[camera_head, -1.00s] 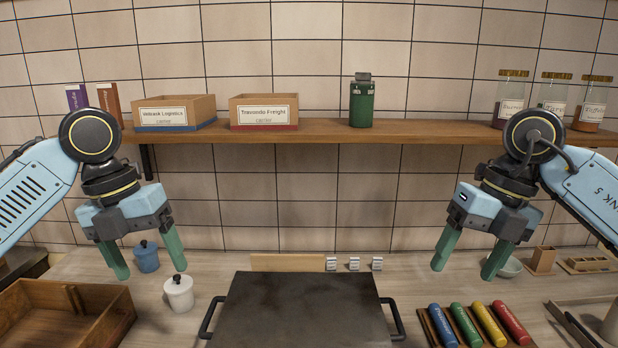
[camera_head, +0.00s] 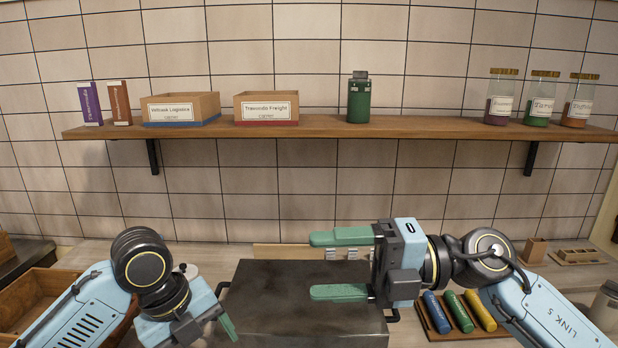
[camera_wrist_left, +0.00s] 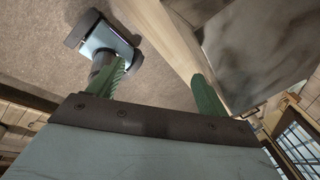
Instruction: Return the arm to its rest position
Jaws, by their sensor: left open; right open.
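My right gripper (camera_head: 340,265) is open and empty in the head view. It lies sideways over the right part of the dark plate (camera_head: 270,300), with its two green fingers pointing left. My left gripper (camera_head: 228,326) is low at the bottom left, beside the plate's left front side, with its fingers pointing down and partly cut off by the frame edge. In the left wrist view its two green fingers (camera_wrist_left: 160,88) stand apart with nothing between them.
A wooden shelf (camera_head: 310,130) on the tiled wall carries two carrier boxes, a green canister (camera_head: 359,98) and jars. Colored rollers (camera_head: 462,312) lie in a rack under my right arm. A wooden tray (camera_head: 40,295) is at left, partly behind my left arm.

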